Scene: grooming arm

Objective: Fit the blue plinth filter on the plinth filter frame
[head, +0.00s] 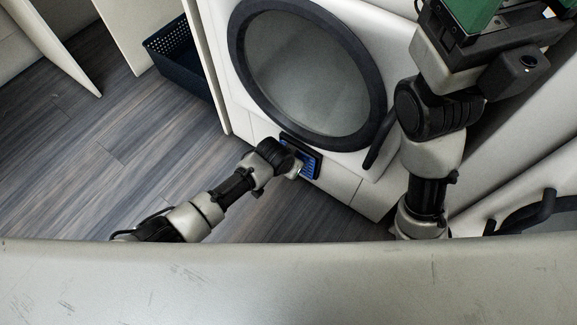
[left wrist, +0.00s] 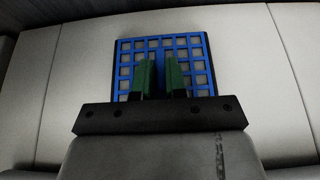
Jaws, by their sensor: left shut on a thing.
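The blue plinth filter (head: 309,168) is a blue grid at the low front of the white machine, under its round door. In the left wrist view the filter (left wrist: 187,42) shows face-on, with a dark edge around it that looks like the plinth filter frame (left wrist: 211,78). The dark frame also shows in the head view (head: 300,146). My left gripper (left wrist: 160,76) is shut on the filter, its green fingers at the grid's middle. Whether the filter is seated or just in front of the frame I cannot tell. My right gripper (head: 468,16) is raised at the top right, cut off by the picture edge.
The white machine's round door (head: 310,75) stands right above the filter, with a dark handle (head: 380,138) at its lower right. A dark blue basket (head: 182,57) stands on the floor to the left. The wood floor (head: 110,135) at left is clear.

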